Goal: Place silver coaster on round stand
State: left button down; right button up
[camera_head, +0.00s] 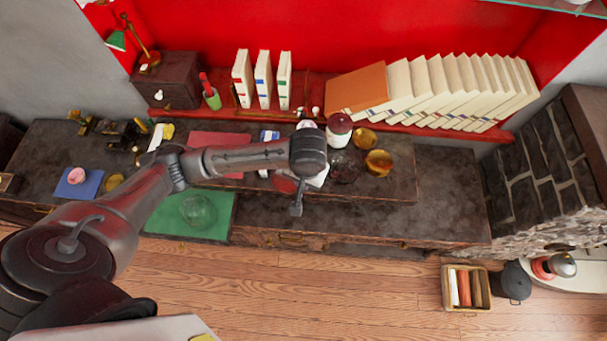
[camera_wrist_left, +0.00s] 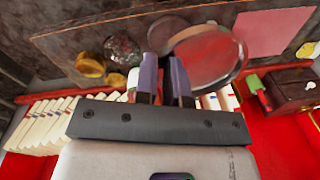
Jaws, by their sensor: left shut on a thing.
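My left gripper (camera_wrist_left: 166,76) is shut on what looks like the silver coaster (camera_wrist_left: 208,56), a round disc with a shiny rim and a reddish, mirror-like face, beside the fingers in the left wrist view. My right gripper is not in view.
A dark glass dish (camera_head: 345,168), amber glass pieces (camera_head: 379,163) and a dark red jar (camera_head: 339,130) stand right of my wrist. A green mat (camera_head: 160,222) with a glass bowl (camera_head: 198,210) lies left. Leaning books (camera_head: 440,90) line the back. The desk's right end is clear.

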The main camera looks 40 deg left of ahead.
pick_arm(q)
jog(key=w+a+f+n+b, duration=0.1)
jog(key=w+f+n+b, duration=0.1)
jog(key=f+b, duration=0.45)
jog(key=w+a+f+n+b, duration=0.2)
jog(key=w+f+b, duration=0.1)
jog(key=f, duration=0.6)
jog(key=shift+n+g, duration=0.3)
jog(key=w+a+f, duration=0.1)
jog(key=w+f, duration=0.1)
jog(key=w, duration=0.1)
jog(key=w+a+f+b, duration=0.1)
jog(key=w+a+f, duration=0.1)
jog(key=w+a+f+b, duration=0.1)
jog(key=w+a+f, duration=0.1)
jog(key=w, duration=0.1)
jog(key=shift+w, duration=0.35)
jog(key=shift+w+a+f, duration=0.35)
jog(key=shift+w+f, duration=0.05)
jog(key=shift+w, duration=0.1)
jog(key=shift+f+b, duration=0.35)
jog(key=shift+f, duration=1.6)
jog(key=shift+f, duration=0.1)
jog(key=c, duration=1.2)
grip_release()
